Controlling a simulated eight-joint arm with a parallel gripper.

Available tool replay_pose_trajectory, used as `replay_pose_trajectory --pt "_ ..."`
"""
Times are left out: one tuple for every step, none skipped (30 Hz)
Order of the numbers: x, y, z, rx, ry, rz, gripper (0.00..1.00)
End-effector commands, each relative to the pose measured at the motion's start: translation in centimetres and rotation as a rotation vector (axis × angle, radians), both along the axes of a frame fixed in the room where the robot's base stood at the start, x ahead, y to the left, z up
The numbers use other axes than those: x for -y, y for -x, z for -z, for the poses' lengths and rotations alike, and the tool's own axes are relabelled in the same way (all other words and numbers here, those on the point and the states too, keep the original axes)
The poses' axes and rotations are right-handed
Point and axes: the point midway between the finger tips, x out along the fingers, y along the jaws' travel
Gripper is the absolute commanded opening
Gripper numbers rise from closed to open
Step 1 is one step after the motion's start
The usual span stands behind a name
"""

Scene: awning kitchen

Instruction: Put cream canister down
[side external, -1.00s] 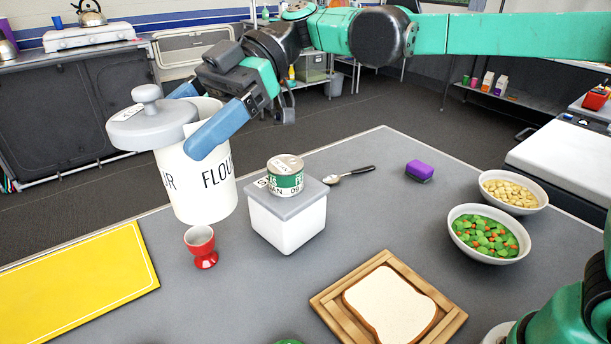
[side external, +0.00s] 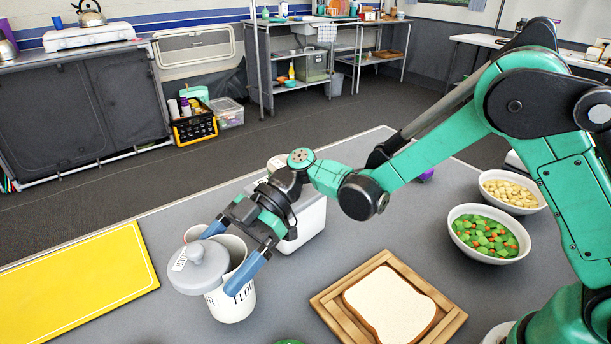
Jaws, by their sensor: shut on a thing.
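The canister is roughly upright at table height. I cannot tell whether its base touches the table, as its lower edge shows no clear gap.
A yellow mat (side external: 80,283) lies to the left. A white box (side external: 306,222) stands just behind my gripper, partly hidden by my arm. A wooden board with bread (side external: 455,317) is to the right, with bowls of vegetables (side external: 482,257) and beige pieces (side external: 541,196) farther right.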

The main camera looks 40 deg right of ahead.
Motion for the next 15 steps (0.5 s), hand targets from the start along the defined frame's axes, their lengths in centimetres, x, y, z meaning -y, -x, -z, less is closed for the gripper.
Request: replay_pose_trajectory --pt "0.0 -0.1 0.8 0.000 -0.001 0.000 0.27" --pt "0.0 -0.1 1.2 0.000 -0.001 0.000 0.27" --pt "0.0 0.0 1.7 0.000 -0.001 0.000 0.27" --pt "0.0 0.0 2.0 0.000 -0.001 0.000 0.27" --pt "0.0 0.0 2.2 0.000 -0.001 0.000 0.27" --pt "0.0 0.0 2.4 0.000 -0.001 0.000 0.27" --pt "0.0 0.0 2.4 0.000 -0.001 0.000 0.27" --pt "0.0 0.0 2.5 0.000 -0.001 0.000 0.27" --pt "0.0 0.0 2.4 0.000 -0.001 0.000 0.27" --pt "0.0 0.0 2.4 0.000 -0.001 0.000 0.27" --pt "0.0 0.0 2.4 0.000 -0.001 0.000 0.27" --pt "0.0 0.0 2.4 0.000 -0.001 0.000 0.27" --pt "0.0 0.0 2.4 0.000 -0.001 0.000 0.27" --pt "0.0 0.0 2.4 0.000 -0.001 0.000 0.27" --pt "0.0 0.0 2.5 0.000 -0.001 0.000 0.27"
